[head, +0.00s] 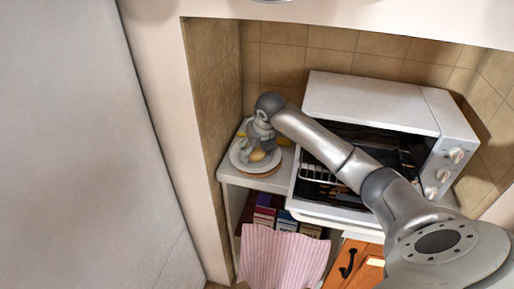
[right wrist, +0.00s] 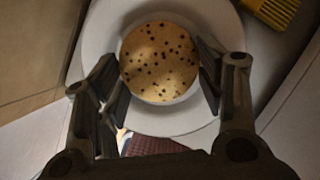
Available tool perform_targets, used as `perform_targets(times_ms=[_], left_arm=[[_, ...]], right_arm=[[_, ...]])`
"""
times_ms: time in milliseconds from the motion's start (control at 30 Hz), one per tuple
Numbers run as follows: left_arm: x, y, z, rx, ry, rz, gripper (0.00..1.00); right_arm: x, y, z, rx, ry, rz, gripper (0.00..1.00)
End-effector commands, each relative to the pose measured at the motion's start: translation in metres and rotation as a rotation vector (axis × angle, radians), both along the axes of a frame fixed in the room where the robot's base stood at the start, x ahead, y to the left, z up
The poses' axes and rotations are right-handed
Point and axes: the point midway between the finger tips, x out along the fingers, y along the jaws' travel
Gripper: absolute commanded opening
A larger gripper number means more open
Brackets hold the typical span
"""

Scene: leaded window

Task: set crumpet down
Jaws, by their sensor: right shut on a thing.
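The crumpet (right wrist: 159,61), round, pale and dotted with dark holes, sits between the two fingers of my right gripper (right wrist: 163,82) in the right wrist view. The fingers are shut on it at its left and right sides. A white plate (right wrist: 103,30) lies directly below it; whether the crumpet touches the plate I cannot tell. In the head view my right gripper (head: 257,148) is over the white plate (head: 238,158) on the counter left of the oven, and the crumpet (head: 257,155) shows partly beneath it. My left gripper is not in view.
A white toaster oven (head: 370,98) with its door open stands right of the plate, under my right arm. A tiled wall (head: 215,85) is close on the left. A yellow object (right wrist: 272,10) lies beside the plate. A pink striped cloth (head: 283,255) hangs below the counter.

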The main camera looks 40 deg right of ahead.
Motion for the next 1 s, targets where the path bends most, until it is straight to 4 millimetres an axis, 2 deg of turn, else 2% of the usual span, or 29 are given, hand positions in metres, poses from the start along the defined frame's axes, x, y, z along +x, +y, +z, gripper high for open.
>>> perform_targets(times_ms=[67,433,467,600,633,1000], left_arm=[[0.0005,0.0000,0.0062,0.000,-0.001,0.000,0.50],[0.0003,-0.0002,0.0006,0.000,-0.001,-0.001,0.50],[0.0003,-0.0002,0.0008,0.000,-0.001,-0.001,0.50],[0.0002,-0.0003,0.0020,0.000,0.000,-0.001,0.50],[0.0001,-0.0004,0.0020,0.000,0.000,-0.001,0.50],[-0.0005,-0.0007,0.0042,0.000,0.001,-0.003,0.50]], right_arm=[[-0.0002,-0.0005,-0.0043,0.000,0.000,-0.001,0.40],[0.0002,-0.0007,-0.0113,-0.001,-0.002,-0.001,0.40],[0.0001,-0.0006,-0.0111,-0.001,-0.002,-0.001,0.64],[0.0001,-0.0005,-0.0100,0.000,-0.002,-0.001,0.82],[0.0001,-0.0005,-0.0100,0.000,-0.002,-0.001,0.85],[0.0001,-0.0003,-0.0075,0.000,-0.002,-0.001,0.85]])
